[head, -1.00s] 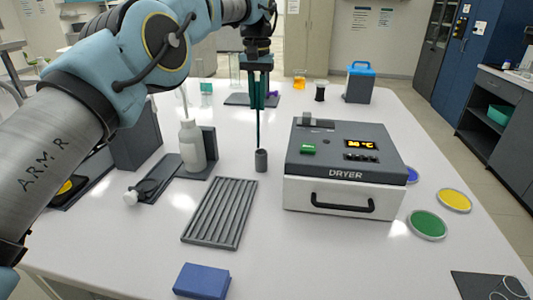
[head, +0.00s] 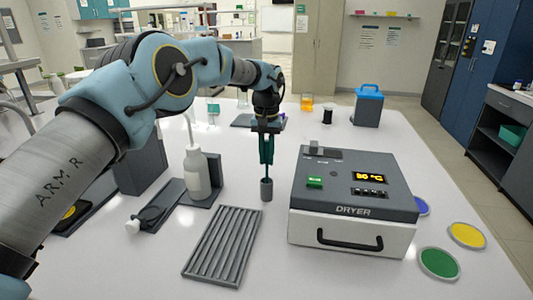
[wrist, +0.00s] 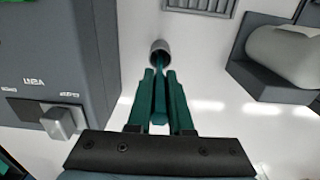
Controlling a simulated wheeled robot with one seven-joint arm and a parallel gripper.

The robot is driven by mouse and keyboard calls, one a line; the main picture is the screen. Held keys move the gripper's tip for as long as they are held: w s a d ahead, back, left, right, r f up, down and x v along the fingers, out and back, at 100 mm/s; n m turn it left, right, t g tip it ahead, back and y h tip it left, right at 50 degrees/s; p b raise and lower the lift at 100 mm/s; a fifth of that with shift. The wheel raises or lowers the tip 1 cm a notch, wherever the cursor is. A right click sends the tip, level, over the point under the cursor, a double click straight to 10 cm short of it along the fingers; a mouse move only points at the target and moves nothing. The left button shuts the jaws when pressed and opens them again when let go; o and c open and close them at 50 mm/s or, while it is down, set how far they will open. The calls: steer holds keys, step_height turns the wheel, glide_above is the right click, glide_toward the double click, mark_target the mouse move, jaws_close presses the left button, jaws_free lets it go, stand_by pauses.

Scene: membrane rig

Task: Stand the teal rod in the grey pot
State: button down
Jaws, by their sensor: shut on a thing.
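The grey pot (head: 267,190) is a small upright cylinder on the white table, left of the dryer. My gripper (head: 267,160) is above it, pointing down, shut on the teal rod (head: 267,173). The rod is roughly upright, and its lower end meets the pot's mouth and seems to be inside. In the wrist view, the rod (wrist: 159,88) runs between the teal fingers of my gripper (wrist: 160,76) to the mouth of the grey pot (wrist: 160,45). How deep the tip sits is hidden.
The dryer (head: 352,195) stands close on the right. A white bottle (head: 196,175) on a dark stand is to the left. A ribbed grey rack (head: 222,243) lies in front. Yellow (head: 467,235) and green (head: 439,263) dishes lie at the far right.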

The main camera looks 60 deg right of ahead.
steer(key=shift+f, duration=0.2)
steer(key=c, duration=0.8)
jaws_free()
steer(key=shift+r, duration=0.1)
step_height(320, 180, up, 12)
steer(key=shift+r+b, duration=0.1)
steer(key=shift+b, duration=0.9)
